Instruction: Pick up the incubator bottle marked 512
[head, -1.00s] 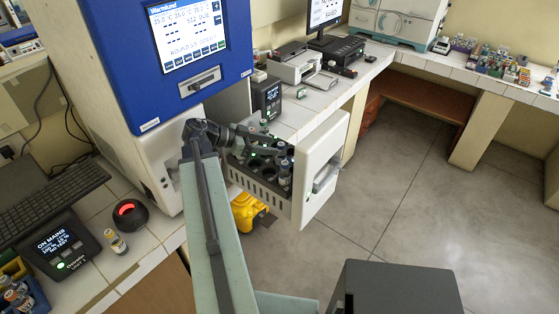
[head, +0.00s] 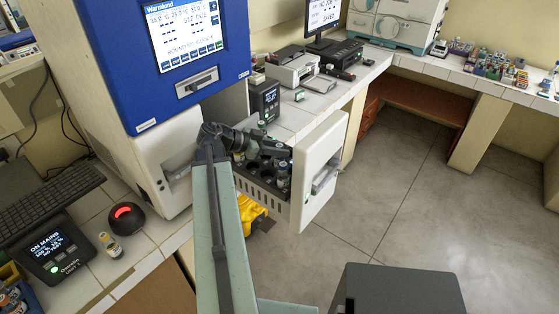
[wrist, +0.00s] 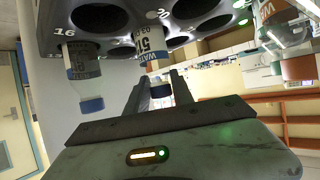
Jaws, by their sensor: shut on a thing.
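The bottle marked 51, with its last digit hidden or cut off (wrist: 152,42), shows in the wrist view with a white label and a blue cap (wrist: 160,90). My gripper (wrist: 160,80) is shut on it, one finger on each side near the cap. Its base meets the dark rack (wrist: 115,42), and I cannot tell whether it is clear of its hole. In the head view my gripper (head: 283,150) is over the rack in the pulled-out drawer (head: 262,190), and hides the held bottle there.
Other bottles stand in the rack, one beside hole 16 (wrist: 82,75) and one at the right (wrist: 285,40). Several holes are empty. The drawer's white front (head: 322,165) stands close to my gripper. A blue incubator (head: 185,60) rises at the left. The floor at right is clear.

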